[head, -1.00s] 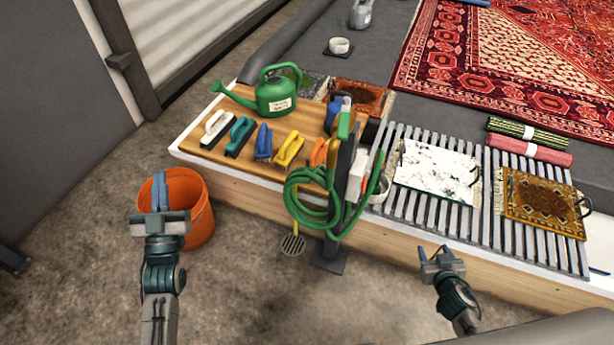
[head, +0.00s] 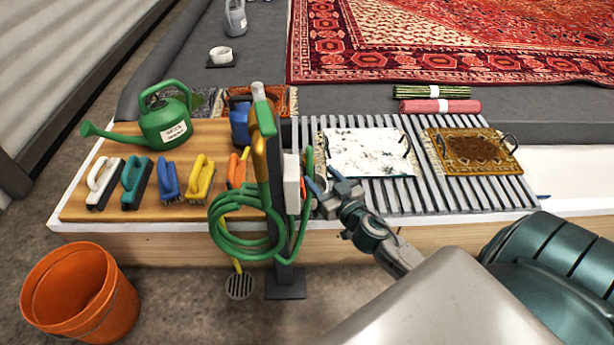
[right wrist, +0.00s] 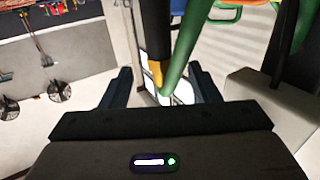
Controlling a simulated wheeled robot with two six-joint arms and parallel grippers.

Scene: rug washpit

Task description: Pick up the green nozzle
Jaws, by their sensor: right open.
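A dark post (head: 268,190) stands at the platform's front edge with a coiled green hose (head: 222,235) on it. A slim green piece, seemingly the green nozzle (head: 307,172), stands upright on the post's right side, beside a white box. My right gripper (head: 316,184) is open just right of it; contact cannot be told. In the right wrist view, a long green piece (right wrist: 179,60) reaches between the open fingers (right wrist: 160,88), beside a black and yellow piece (right wrist: 156,72). Which end of the green piece is there is unclear. My left gripper is out of view.
A green watering can (head: 165,125) and several brushes (head: 168,182) lie on the wooden board left of the post. A slatted rack (head: 415,190) with small rugs is behind my right arm. An orange bucket (head: 82,295) stands on the floor at left, near a drain.

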